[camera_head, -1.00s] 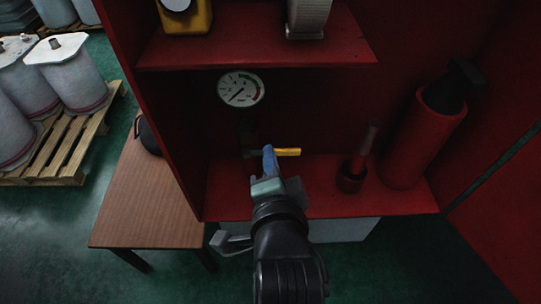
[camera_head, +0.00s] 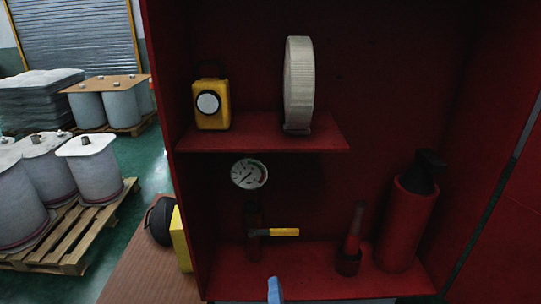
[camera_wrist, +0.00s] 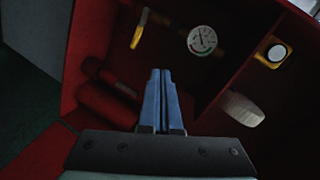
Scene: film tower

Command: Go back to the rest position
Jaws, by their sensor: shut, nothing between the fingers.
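My gripper (camera_wrist: 160,100) is shut and empty, its two blue fingers together in the wrist view. In the head view only a blue fingertip (camera_head: 274,290) shows at the bottom edge, in front of the red cabinet's lower shelf (camera_head: 320,280). The fingers look apart from the yellow valve handle (camera_head: 285,232), which lies level below the round gauge (camera_head: 249,174). The wrist view, turned over, also shows the handle (camera_wrist: 137,36) and the gauge (camera_wrist: 202,40). The rest of my arm is out of the head view.
A red extinguisher (camera_head: 407,225) and a nozzle (camera_head: 353,240) stand on the lower shelf. A yellow device (camera_head: 211,115) and a pale hose roll (camera_head: 299,85) are on the upper shelf (camera_head: 262,138). A wooden table (camera_head: 135,275) and drums on a pallet (camera_head: 75,260) are at left.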

